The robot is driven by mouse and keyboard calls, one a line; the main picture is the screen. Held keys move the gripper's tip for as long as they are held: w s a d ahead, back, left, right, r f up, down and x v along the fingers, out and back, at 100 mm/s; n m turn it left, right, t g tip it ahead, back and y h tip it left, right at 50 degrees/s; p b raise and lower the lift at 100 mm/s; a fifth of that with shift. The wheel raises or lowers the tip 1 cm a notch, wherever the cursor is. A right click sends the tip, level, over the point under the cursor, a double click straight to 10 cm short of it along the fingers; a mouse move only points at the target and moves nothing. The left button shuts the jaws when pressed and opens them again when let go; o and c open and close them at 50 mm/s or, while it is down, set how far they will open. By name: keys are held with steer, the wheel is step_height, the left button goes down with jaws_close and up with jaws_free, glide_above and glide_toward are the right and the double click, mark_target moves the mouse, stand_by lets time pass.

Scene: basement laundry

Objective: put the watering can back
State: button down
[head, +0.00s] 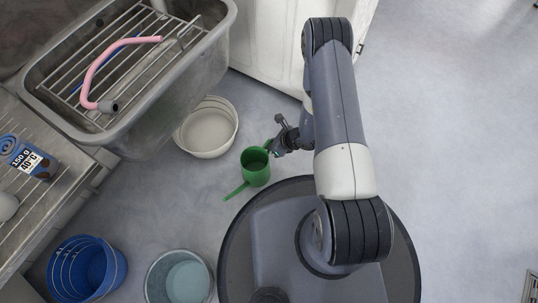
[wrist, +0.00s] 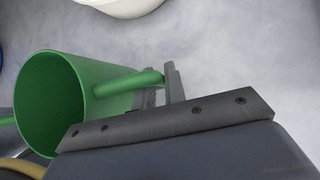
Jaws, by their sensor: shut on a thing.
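The green watering can (head: 256,170) is beside my base in the head view, with its spout pointing down and left. It also shows in the wrist view (wrist: 62,98), where its open mouth faces the camera at the left. My gripper (head: 272,148) is shut on the can's handle. In the wrist view the handle (wrist: 130,83) runs to the jaws (wrist: 165,95), which are partly hidden behind a dark bar. I cannot tell how high the can is above the floor.
A white basin (head: 208,128) lies just beyond the can. A blue bucket (head: 87,270) and a grey bucket (head: 152,277) stand at lower left. A sink (head: 150,125) with a rack and pink hose (head: 96,70) is at upper left.

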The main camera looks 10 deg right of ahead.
steer(key=shift+f+b, duration=0.95)
steer(key=shift+f, duration=1.9)
steer(key=c, duration=1.5)
jaws_free()
steer(key=shift+o, duration=0.2)
steer(key=p+v, duration=0.5)
steer(key=v, duration=0.7)
steer(key=shift+w, duration=0.1)
